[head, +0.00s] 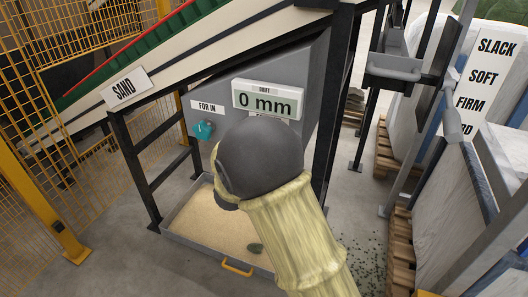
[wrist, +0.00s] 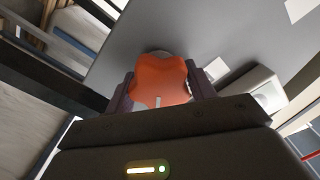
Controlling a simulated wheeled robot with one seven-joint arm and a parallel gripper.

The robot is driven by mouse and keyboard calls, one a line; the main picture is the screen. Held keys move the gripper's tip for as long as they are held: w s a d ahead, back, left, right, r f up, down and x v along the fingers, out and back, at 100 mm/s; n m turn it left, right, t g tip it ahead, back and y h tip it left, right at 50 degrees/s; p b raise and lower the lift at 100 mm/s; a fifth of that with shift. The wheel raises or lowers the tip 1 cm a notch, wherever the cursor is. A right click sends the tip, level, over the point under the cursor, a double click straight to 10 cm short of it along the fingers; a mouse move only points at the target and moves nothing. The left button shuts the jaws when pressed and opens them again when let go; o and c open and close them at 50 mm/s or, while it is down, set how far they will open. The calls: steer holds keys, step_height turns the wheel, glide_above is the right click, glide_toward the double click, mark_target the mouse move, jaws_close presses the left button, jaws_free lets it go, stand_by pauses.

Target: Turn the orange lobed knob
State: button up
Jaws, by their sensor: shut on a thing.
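The orange lobed knob (wrist: 160,82) sits on the grey panel in the wrist view, with a small pale mark at its lower edge. My gripper (wrist: 162,88) has one finger on each side of the knob and is shut on it. In the head view my own arm and its dark rounded wrist cover the knob and my fingers. The display above (head: 267,99) reads "0 mm" under a small label that seems to say "SOFT".
A teal knob (head: 203,129) is on the grey panel under a "FOR IN" label. A sand tray (head: 183,237) with an orange handle lies below. A yellow mesh fence (head: 58,205) stands left. Wrapped stacks on pallets and a "SLACK, SOFT, FIRM" sign (head: 486,75) stand right.

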steer(key=shift+f+m+b, duration=0.1)
steer(key=shift+m+b, duration=0.55)
steer(key=shift+m, duration=0.25)
steer(key=o, duration=1)
steer(key=shift+s, duration=0.1)
steer(key=p+v, duration=0.2)
steer(key=v, duration=1.5)
steer(key=shift+s, duration=0.15)
